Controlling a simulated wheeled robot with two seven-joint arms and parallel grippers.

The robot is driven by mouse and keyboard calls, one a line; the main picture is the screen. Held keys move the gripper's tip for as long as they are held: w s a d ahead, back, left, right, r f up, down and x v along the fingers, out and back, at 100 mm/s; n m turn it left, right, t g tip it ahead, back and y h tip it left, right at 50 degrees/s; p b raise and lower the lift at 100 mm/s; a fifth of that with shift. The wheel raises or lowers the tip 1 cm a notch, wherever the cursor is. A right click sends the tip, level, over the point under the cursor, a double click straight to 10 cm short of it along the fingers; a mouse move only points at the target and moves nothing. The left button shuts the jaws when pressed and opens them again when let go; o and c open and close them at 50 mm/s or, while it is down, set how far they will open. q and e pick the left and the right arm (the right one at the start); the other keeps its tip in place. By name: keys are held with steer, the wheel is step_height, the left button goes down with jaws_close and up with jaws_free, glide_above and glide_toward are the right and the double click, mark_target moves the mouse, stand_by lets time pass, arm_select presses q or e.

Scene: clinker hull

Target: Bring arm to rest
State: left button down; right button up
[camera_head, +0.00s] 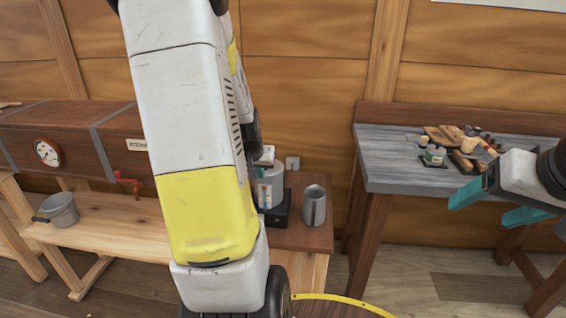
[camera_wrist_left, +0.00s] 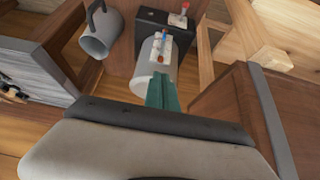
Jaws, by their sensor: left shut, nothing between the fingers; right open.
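My left arm (camera_head: 205,130), white and yellow, fills the centre-left of the head view. Its gripper is hidden there. In the left wrist view the left gripper (camera_wrist_left: 162,92) has its teal fingers together and empty. They point at a grey cylindrical vessel (camera_wrist_left: 155,65) and overlap its lower edge in the picture; whether they touch it I cannot tell. My right gripper (camera_head: 488,206) is at the right edge of the head view, its two teal fingers apart with nothing between them, in front of the grey-topped bench (camera_head: 390,165).
A grey mug (camera_head: 314,205) stands near the vessel (camera_head: 270,187) and its black base on a small wooden cabinet (camera_head: 310,235). A long wooden box with a gauge (camera_head: 47,152) and a grey pot (camera_head: 60,210) are at left. Small tools and blocks (camera_head: 455,140) lie on the bench.

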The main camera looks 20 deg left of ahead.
arm_select(q)
steer(key=s+d+f, duration=0.2)
steer(key=s, duration=0.4)
steer(key=s+d+r+m+h, duration=0.2)
steer(key=d+r, duration=1)
steer(key=s+d+r+m+h, duration=0.1)
steer(key=s+d+r+h, duration=0.1)
steer(key=s+d+r, duration=0.5)
steer(key=s+d, duration=0.1)
steer(key=s, duration=0.2)
steer(key=shift+m, duration=0.4)
